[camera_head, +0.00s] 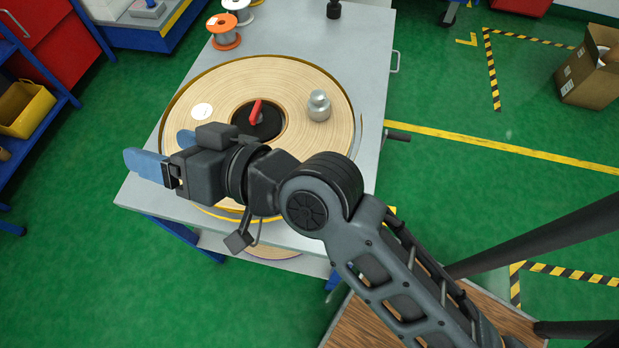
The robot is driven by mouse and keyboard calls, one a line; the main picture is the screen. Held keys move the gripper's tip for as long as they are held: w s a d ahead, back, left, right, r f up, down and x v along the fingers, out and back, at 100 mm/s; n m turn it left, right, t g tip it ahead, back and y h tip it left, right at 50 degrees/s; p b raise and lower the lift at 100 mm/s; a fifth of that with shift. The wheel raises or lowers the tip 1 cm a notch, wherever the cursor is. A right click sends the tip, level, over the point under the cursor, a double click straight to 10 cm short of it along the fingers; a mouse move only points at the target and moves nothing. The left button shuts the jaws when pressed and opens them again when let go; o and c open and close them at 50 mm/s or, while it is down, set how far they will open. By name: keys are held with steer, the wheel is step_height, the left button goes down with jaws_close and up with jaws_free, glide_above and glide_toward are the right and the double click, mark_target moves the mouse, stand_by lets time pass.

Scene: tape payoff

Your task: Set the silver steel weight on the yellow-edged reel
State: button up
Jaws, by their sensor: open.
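The yellow-edged reel (300,78) lies flat on a grey metal table, wound with pale tape. Its dark hub (256,122) carries a red handle (255,112). The silver steel weight (319,106) stands upright on the tape at the right of the hub, apart from the gripper. My gripper (168,152), with blue fingers, is open and empty. In the picture it is over the left edge of the reel, pointing left, away from the weight. My arm hides the lower part of the reel.
The grey table (372,60) has small spools (223,32) and a black object (334,9) at its far end. A dark crank handle (397,136) sticks out at the right. A cardboard box (590,70) stands on the green floor, and a blue shelf with a yellow bin (24,108) is at left.

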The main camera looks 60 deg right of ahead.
steer(key=s+d+f+g+h, duration=0.1)
steer(key=s+d+f+h, duration=0.15)
steer(key=s, duration=0.55)
steer(key=s+d+f+h, duration=0.1)
steer(key=s+f, duration=0.2)
steer(key=s, duration=0.5)
steer(key=s+d+r+n, duration=0.2)
steer(key=s+d+n, duration=0.2)
steer(key=s, duration=0.8)
steer(key=shift+s+d+r+n, duration=0.15)
steer(key=shift+d+r+n, duration=0.25)
steer(key=shift+d, duration=0.85)
steer(key=shift+y, duration=0.25)
